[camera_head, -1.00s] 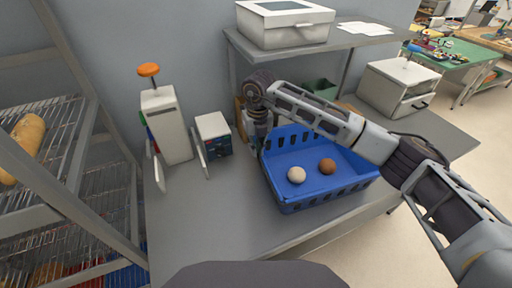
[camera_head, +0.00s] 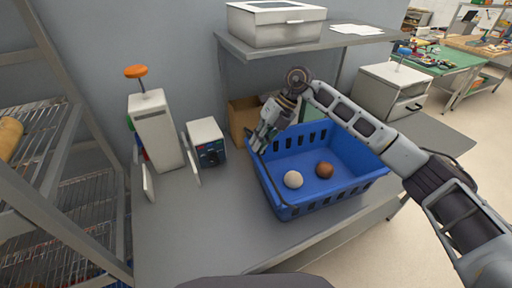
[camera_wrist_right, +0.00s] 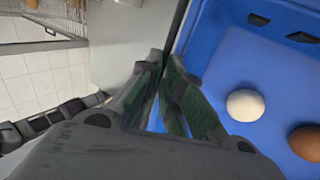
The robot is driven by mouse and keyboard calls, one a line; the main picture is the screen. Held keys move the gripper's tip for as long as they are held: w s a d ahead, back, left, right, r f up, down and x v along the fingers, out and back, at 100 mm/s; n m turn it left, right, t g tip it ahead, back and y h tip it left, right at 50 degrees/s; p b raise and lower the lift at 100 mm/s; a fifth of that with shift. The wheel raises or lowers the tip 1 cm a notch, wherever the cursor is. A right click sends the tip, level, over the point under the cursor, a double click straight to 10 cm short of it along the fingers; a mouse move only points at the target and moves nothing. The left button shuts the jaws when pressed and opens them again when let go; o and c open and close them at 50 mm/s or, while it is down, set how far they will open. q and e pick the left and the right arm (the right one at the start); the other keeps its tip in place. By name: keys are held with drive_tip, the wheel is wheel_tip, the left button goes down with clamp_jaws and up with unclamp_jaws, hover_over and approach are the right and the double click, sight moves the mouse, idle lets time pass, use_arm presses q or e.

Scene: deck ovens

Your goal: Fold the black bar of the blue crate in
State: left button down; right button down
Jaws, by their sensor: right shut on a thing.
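The thin black bar (camera_head: 272,186) runs along the crate's left side. My right gripper (camera_head: 259,146) is tilted at the crate's left back corner, its fingers shut on the bar. In the right wrist view the fingers (camera_wrist_right: 168,75) close around the dark bar (camera_wrist_right: 181,18) beside the blue wall (camera_wrist_right: 200,25); the fingers hide the gripped part. My left gripper is not in view.
A small white box with a dark panel (camera_head: 208,143) and a white dispenser with an orange knob (camera_head: 155,125) stand left of the crate. A cardboard box (camera_head: 240,118) is behind it. A shelf (camera_head: 330,44) overhangs the back. The table front left is clear.

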drive_tip(key=shift+d, duration=0.2)
drive_tip(key=c, duration=1.6)
unclamp_jaws()
drive_tip(key=shift+w, duration=0.1)
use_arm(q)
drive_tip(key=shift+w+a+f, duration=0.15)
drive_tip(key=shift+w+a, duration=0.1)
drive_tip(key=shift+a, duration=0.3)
use_arm(e)
drive_tip(key=v, duration=1.2)
drive_tip(key=shift+d, duration=0.2)
drive_tip(key=shift+f, duration=0.1)
